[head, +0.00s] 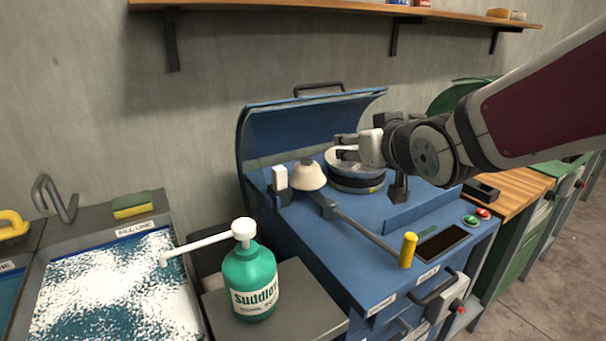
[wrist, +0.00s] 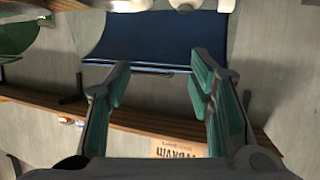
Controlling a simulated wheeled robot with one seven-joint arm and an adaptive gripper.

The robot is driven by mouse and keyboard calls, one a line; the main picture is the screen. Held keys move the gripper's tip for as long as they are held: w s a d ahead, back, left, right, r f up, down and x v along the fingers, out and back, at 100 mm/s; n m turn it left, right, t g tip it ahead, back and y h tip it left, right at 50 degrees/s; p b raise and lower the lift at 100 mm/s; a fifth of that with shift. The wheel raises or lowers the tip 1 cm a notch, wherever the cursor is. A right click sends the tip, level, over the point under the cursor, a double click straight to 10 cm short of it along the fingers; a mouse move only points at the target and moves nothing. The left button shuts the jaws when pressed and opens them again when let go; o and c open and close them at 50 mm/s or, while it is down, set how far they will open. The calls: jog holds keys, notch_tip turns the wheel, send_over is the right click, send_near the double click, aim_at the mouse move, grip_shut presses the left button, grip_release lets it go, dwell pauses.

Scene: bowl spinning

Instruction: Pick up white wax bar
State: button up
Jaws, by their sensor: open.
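A small white upright block (head: 280,178), which looks like the white wax bar, stands at the left of the blue machine's top, beside a cream cone-shaped piece. My gripper (head: 338,147) is to the right of the block and higher in the picture, over the round bowl holder (head: 357,178), apart from the block. In the wrist view my gripper (wrist: 160,78) is open with nothing between its fingers. The wax bar cannot be made out for sure in the wrist view; pale shapes are cut off at its top edge.
The blue machine's raised hood (head: 310,122) stands behind my gripper. A lever with a yellow handle (head: 408,250) runs across the machine's front. A green soap pump bottle (head: 250,280) stands front left. A wall shelf (head: 330,12) hangs above.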

jog(key=w+a+f+n+t+y+b, duration=0.1)
jog(key=w+a+f+y+b, duration=0.2)
jog(key=a, duration=0.3)
jog(key=w+a+f+n+t+y+b, duration=0.1)
jog(key=w+a+f+n+y+b, duration=0.15)
jog(key=w+a+f, duration=0.2)
jog(key=b, duration=0.3)
send_near(282, 177)
jog(key=w, duration=0.1)
jog(key=w+a+y, duration=0.1)
jog(key=shift+w+r+m, duration=0.1)
jog(key=shift+w+m, duration=0.15)
jog(key=shift+w+a+f, duration=0.1)
jog(key=shift+f, duration=0.25)
jog(key=shift+b+x, duration=0.4)
jog(key=shift+x, duration=3.2)
grip_shut()
